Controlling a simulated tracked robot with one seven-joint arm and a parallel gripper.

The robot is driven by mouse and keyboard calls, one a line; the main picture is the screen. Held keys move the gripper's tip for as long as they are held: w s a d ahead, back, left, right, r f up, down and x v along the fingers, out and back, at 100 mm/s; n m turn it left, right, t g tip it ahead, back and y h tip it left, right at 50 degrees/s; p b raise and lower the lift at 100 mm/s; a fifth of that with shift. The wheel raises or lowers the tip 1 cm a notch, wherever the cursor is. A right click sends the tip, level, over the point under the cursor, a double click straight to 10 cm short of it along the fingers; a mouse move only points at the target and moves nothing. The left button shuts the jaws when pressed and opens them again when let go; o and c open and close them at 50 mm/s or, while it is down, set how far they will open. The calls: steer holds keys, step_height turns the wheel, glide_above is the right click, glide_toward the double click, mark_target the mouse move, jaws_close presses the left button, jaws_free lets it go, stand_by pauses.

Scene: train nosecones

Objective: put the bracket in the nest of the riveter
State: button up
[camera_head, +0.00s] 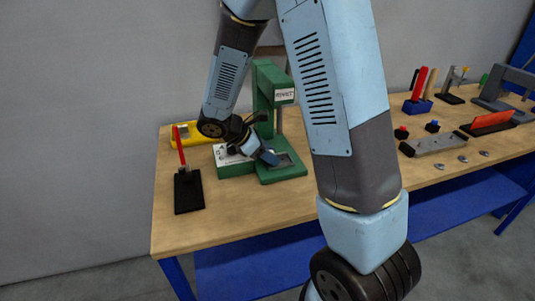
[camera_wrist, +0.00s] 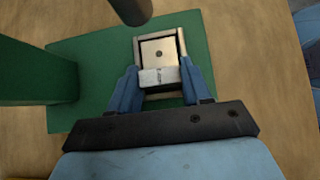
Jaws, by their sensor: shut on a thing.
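The green riveter (camera_head: 263,100) stands on the left part of the bench, its base (camera_head: 290,172) at the front. In the wrist view its green base (camera_wrist: 85,50) lies below, with a metal-railed nest (camera_wrist: 181,42) on it. My gripper (camera_head: 270,157) is low over this base. In the wrist view my gripper (camera_wrist: 159,68) has its blue fingers shut on the bracket (camera_wrist: 158,77), a small pale metal piece. The bracket lies between the nest's side rails, with a holed plate face beyond its bright edge. Whether it rests on the nest floor, I cannot tell.
The riveter's dark round ram (camera_wrist: 132,8) hangs close beyond the nest, and its green column (camera_wrist: 35,72) stands at left. A red-handled tool on a black plate (camera_head: 188,190) and a yellow case (camera_head: 185,135) are nearby. The bench front (camera_head: 245,208) is clear.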

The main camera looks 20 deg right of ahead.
steer(key=o, duration=1.1)
steer(key=shift+s+f, duration=0.2)
steer(key=shift+f, duration=0.05)
steer(key=shift+o, duration=0.2)
steer(key=shift+w+r, duration=0.1)
steer(key=shift+r, duration=0.1)
steer(key=v, duration=1.2)
steer(key=shift+w+r, duration=0.1)
